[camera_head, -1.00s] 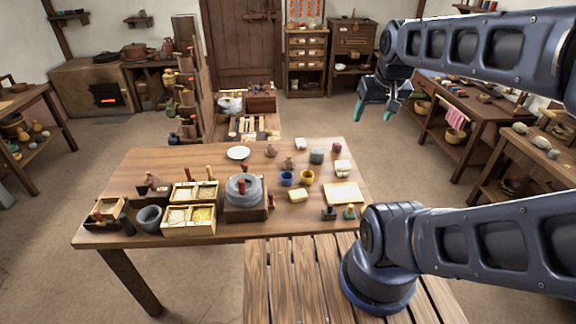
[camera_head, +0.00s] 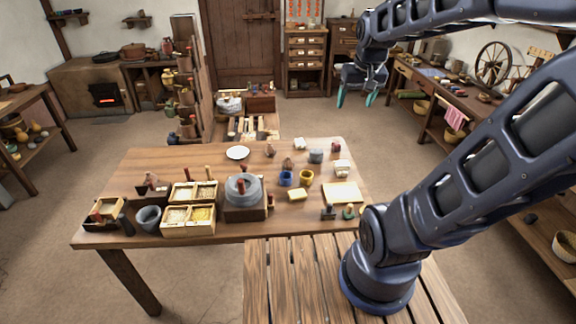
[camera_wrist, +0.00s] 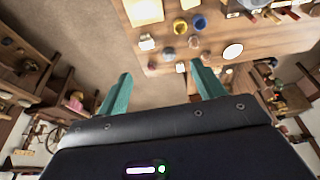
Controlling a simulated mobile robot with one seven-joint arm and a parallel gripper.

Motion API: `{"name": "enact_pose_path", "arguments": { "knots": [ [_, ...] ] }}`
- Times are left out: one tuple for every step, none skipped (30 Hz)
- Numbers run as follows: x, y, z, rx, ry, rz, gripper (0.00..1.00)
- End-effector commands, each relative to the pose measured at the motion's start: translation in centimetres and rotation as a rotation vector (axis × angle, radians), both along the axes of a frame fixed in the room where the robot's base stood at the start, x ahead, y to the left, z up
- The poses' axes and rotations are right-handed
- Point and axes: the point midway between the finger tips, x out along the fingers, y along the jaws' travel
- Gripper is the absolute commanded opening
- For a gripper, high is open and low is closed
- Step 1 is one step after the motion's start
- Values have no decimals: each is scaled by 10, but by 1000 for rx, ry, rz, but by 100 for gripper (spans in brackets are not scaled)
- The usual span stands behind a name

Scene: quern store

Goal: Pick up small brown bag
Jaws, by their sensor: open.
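Two small brown bag-like things stand on the wooden table (camera_head: 150,170), one (camera_head: 288,163) behind the blue cup and one (camera_head: 270,150) farther back, right of the white plate. I cannot tell for sure which is the small brown bag. They also show, small, in the wrist view, the nearer one (camera_wrist: 194,42) and the farther one (camera_wrist: 206,56). My gripper (camera_head: 356,98) is open and empty, its teal fingers pointing down. It is in the air beyond and right of the table's far edge, well apart from both brown things.
Around them stand a blue cup (camera_head: 286,178), a yellow cup (camera_head: 306,177), a grey bowl (camera_head: 316,155) and a white plate (camera_head: 238,153). A quern (camera_head: 243,188) and grain boxes (camera_head: 188,222) fill the left front. A side bench (camera_head: 440,90) stands at the right.

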Motion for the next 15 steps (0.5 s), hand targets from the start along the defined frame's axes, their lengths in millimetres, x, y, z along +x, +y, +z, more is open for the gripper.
{"name": "enact_pose_path", "arguments": {
  "knots": [
    [13, 3, -4, 0, 15, 5, 68],
    [20, 5, -5, 0, 21, 8, 68],
    [30, 7, -8, 1, 27, 10, 68],
    [36, 10, -10, 1, 33, 13, 68],
    [43, 12, -12, 1, 39, 16, 68],
    [53, 14, -15, 1, 47, 19, 68],
    [60, 16, -18, 1, 53, 20, 68],
    [66, 18, -21, 1, 59, 23, 68],
    [76, 21, -25, 1, 66, 26, 68],
    [83, 24, -28, 1, 71, 28, 68],
    [89, 26, -31, 1, 78, 31, 68],
    [98, 29, -36, 0, 86, 34, 68],
    [105, 32, -39, 0, 92, 36, 68],
    [112, 34, -43, -1, 97, 40, 68],
    [121, 38, -49, -1, 104, 43, 68]
  ]
}}
